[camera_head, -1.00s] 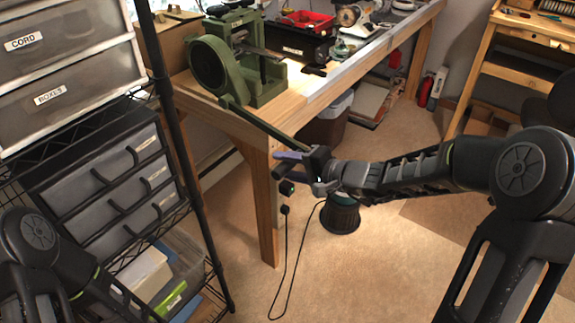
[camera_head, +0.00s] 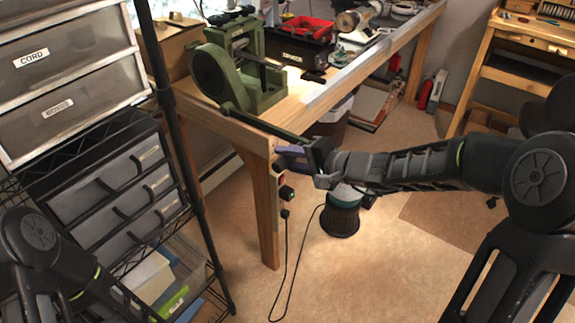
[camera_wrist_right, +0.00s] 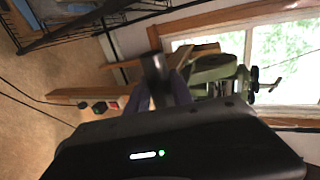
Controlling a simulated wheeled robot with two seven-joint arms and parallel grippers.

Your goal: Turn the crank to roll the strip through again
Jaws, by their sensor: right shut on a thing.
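The green rolling mill (camera_head: 245,75) stands on the wooden bench near its front left corner, with a round green wheel on its near side. Its long dark crank arm (camera_head: 262,124) slants down and right from the wheel, past the bench edge. My right gripper (camera_head: 292,156) is shut at the crank's outer end; its fingers hide much of the handle. In the right wrist view the purple-grey fingers (camera_wrist_right: 160,88) close around a dark, blurred crank part, with the mill (camera_wrist_right: 212,72) beyond. A thin grey strip (camera_head: 258,59) seems to lie at the rollers. My left gripper is out of frame.
The bench front edge (camera_head: 345,80) and its leg (camera_head: 263,215) are close to my right gripper. A wire rack with labelled drawers (camera_head: 70,105) stands left. A black toolbox (camera_head: 300,52) sits behind the mill. A dark bin (camera_head: 341,215) stands on the floor below my right forearm.

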